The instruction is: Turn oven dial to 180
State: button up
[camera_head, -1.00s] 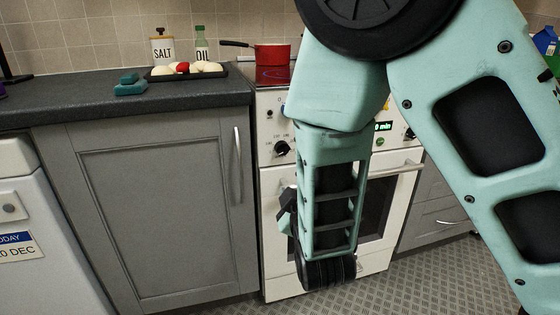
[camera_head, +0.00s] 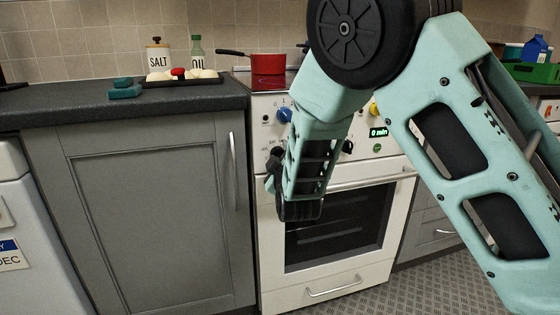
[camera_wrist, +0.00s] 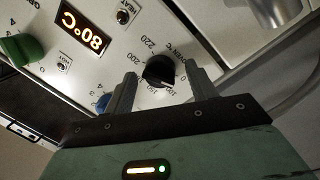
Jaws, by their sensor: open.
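The oven (camera_head: 330,282) is cream white with a dark glass door. Its black dial (camera_wrist: 157,68) shows in the wrist view, with a pale scale around it, including 200 and 220. My gripper (camera_wrist: 161,75) is open, its two fingers on either side of the dial; whether they touch it I cannot tell. In the head view my gripper (camera_head: 273,168) is at the left of the control panel, and my arm hides part of the panel. A lit amber display (camera_wrist: 82,29) appears upside down and seems to read 80 °C.
A blue knob (camera_head: 284,115) sits above my gripper. A green knob (camera_wrist: 22,50) is beside the display. A red pot (camera_head: 268,63) stands on the hob. A grey cupboard (camera_head: 150,210) adjoins the oven at left; the oven handle (camera_head: 375,178) protrudes below the panel.

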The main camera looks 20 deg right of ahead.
jog(key=c, duration=1)
